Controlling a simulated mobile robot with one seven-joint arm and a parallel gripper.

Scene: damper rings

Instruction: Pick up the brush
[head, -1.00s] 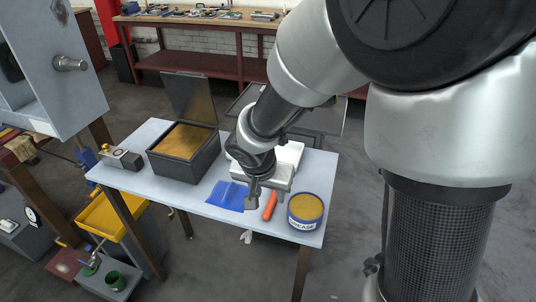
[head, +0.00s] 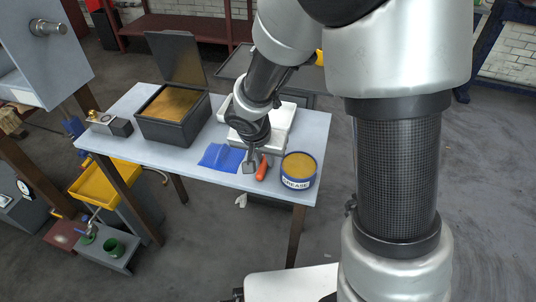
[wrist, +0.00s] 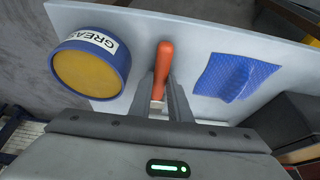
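The brush (head: 262,168), with an orange handle, lies on the light table between a blue cloth and the grease tin. It also shows in the wrist view (wrist: 164,62), its handle pointing away between my fingers. My gripper (head: 250,167) is pointed down just beside the brush in the head view. In the wrist view my gripper (wrist: 162,85) has one finger on each side of the brush, and the fingers look apart. Whether they touch it is not clear. The brush's near end is partly hidden by the fingers.
The blue grease tin (head: 298,170) stands close to the right of the brush. The blue cloth (head: 222,157) lies to its left. A white tray (head: 283,125) is behind my gripper, and a dark open box (head: 172,130) stands further left. The table's front edge is near.

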